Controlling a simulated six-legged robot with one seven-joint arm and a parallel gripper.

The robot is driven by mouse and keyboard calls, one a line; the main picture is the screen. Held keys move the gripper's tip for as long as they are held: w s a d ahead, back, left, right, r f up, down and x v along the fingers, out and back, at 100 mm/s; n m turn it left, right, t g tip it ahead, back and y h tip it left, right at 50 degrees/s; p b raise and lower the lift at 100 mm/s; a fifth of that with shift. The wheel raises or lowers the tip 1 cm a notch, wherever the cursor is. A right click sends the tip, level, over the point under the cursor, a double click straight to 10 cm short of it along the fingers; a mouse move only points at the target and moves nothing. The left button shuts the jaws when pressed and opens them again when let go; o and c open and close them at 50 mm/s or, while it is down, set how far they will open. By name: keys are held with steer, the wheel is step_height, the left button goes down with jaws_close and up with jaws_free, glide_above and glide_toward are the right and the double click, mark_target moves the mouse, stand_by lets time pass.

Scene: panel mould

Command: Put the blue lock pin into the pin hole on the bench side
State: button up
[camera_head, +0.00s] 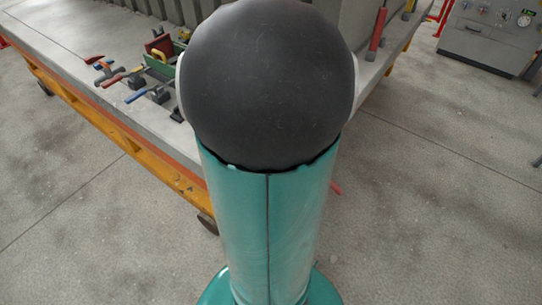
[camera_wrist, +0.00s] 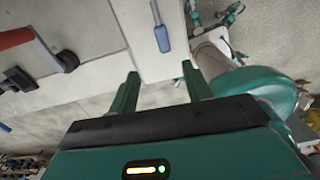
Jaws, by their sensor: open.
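In the wrist view, my gripper (camera_wrist: 160,86) is open, with nothing between its two teal fingers. A blue-handled item with a thin metal shaft (camera_wrist: 162,39) lies on a pale surface beyond the fingertips, apart from them. I cannot tell whether it is the blue lock pin. In the head view, a blue-handled item (camera_head: 137,97) lies on the bench top (camera_head: 60,45) beside black blocks; I cannot tell whether it is the same item. My arm hides the gripper in that view. I cannot make out the pin hole on the orange bench side (camera_head: 100,122).
A green toolbox (camera_head: 160,62) and red-handled tools (camera_head: 112,80) lie on the bench. A red cylinder (camera_head: 376,35) stands at the bench's right side. A grey control cabinet (camera_head: 490,35) is at the back right. In the wrist view, a black block (camera_wrist: 20,79) lies left.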

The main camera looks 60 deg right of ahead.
steer(key=shift+n, duration=0.3)
steer(key=f, duration=0.6)
steer(key=s+f, duration=0.1)
steer(key=f, duration=0.2)
steer(key=shift+d, duration=0.3)
step_height(320, 180, down, 5)
steer(key=shift+w+f, duration=0.1)
steer(key=shift+d, duration=0.1)
jaws_close()
steer(key=shift+r, duration=0.25)
